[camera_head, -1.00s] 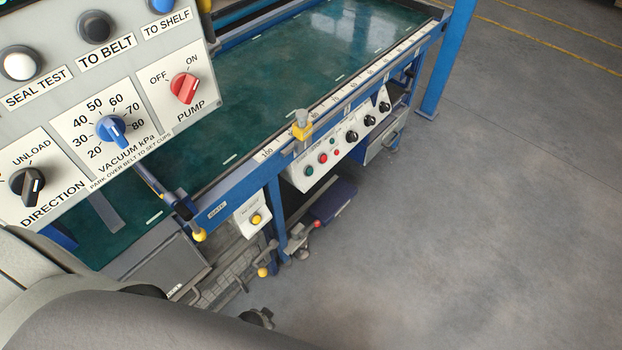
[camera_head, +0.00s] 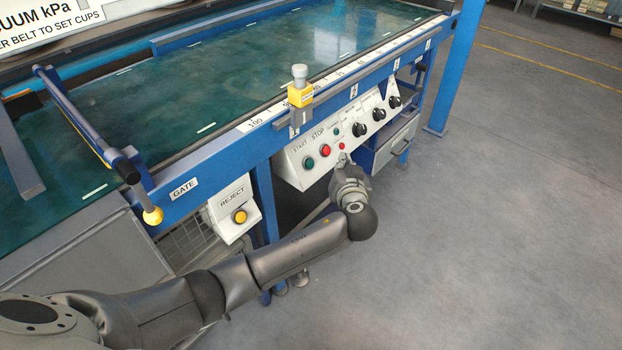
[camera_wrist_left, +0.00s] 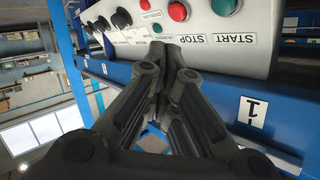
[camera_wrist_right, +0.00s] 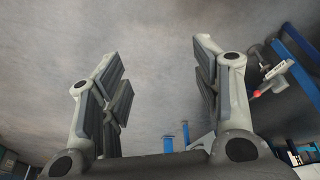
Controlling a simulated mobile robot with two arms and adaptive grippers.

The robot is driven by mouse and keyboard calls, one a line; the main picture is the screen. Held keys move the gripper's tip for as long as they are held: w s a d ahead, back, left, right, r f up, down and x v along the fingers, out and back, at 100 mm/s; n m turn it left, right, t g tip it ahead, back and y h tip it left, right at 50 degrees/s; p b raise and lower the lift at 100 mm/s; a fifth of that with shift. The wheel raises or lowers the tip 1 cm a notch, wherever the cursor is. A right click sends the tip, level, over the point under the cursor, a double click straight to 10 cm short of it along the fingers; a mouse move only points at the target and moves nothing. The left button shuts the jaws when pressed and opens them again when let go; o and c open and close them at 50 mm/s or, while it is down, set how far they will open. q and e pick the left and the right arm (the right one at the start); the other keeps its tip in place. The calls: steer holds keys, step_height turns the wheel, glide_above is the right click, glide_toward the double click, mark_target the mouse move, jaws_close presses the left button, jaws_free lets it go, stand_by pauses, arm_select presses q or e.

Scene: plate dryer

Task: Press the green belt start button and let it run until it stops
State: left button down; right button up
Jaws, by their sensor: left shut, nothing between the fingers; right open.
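The green START button (camera_head: 309,163) is at the left end of the white control panel (camera_head: 296,178) under the belt's front rail. The red STOP button (camera_head: 326,150) is right of it. In the left wrist view the green button (camera_wrist_left: 224,6) is at the top edge, partly cut off, with the red button (camera_wrist_left: 178,11) to its left. My left gripper (camera_head: 344,160) is shut and empty, just in front of the panel, right of the START button and apart from it. Its fingertips (camera_wrist_left: 165,46) point at the panel below STOP. My right gripper (camera_wrist_right: 160,62) is open and empty above bare floor.
The green belt (camera_head: 270,70) looks empty. A yellow stop block (camera_head: 300,95) sits on the scaled rail above the buttons. Several black knobs (camera_head: 378,114) are further right. Floor at right is clear.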

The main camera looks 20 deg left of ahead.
mark_target(309, 164)
arm_select(q)
steer(key=shift+w+d+r+n, duration=0.1)
steer(key=shift+r+n, duration=0.2)
steer(key=shift+r, duration=0.4)
arm_select(e)
steer(key=shift+s+r, duration=0.1)
steer(key=shift+r, duration=0.25)
arm_select(q)
steer(key=shift+f, duration=0.1)
steer(key=shift+w+a+f+b, duration=0.45)
steer(key=shift+a+f+b, duration=0.25)
steer(key=shift+a, duration=0.5)
steer(key=shift+w+a+f+b, duration=0.45)
steer(key=shift+a+f, duration=0.3)
steer(key=shift+a, duration=0.45)
steer(key=shift+w+a+f+b, duration=0.4)
steer(key=shift+a+f+b, duration=0.3)
steer(key=shift+a, duration=0.5)
arm_select(e)
steer(key=shift+w+a+r+t, duration=0.2)
steer(key=shift+w+r+t, duration=0.4)
steer(key=shift+r+t, duration=0.3)
arm_select(q)
steer(key=shift+f, duration=0.1)
arm_select(e)
steer(key=shift+w, duration=0.15)
